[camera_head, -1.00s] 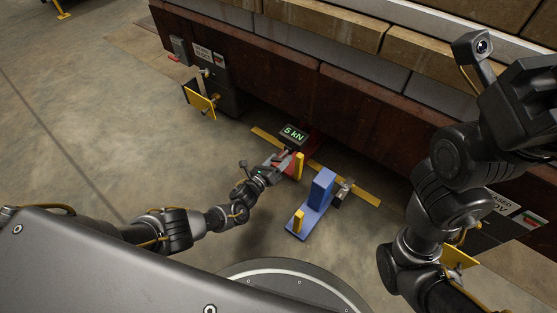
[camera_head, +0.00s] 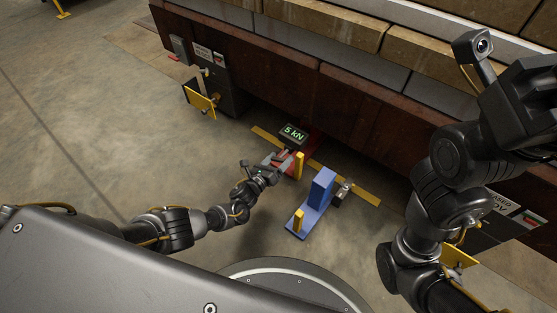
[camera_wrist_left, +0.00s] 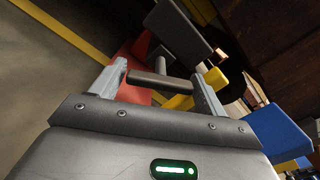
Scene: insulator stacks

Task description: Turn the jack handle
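The jack's display (camera_head: 293,134) reads "5 kN" in green, above a red base (camera_head: 313,143) at the foot of the dark red beam. A yellow post (camera_head: 299,165) stands beside it. My left gripper (camera_head: 277,159) is low at the jack. In the left wrist view its two grey fingers (camera_wrist_left: 160,75) are wide apart. The dark grey jack handle (camera_wrist_left: 158,84), a crossbar on a stem, lies between them; its ends come close to the fingers, and I cannot tell whether they touch. My right gripper (camera_head: 522,100) is raised at the right edge, its fingers unclear.
A blue stand (camera_head: 318,195) with a yellow block is just right of the jack, also at the right of the left wrist view (camera_wrist_left: 277,130). A yellow strip (camera_head: 355,190) runs along the floor. Dark boxes with yellow flaps (camera_head: 200,100) stand left.

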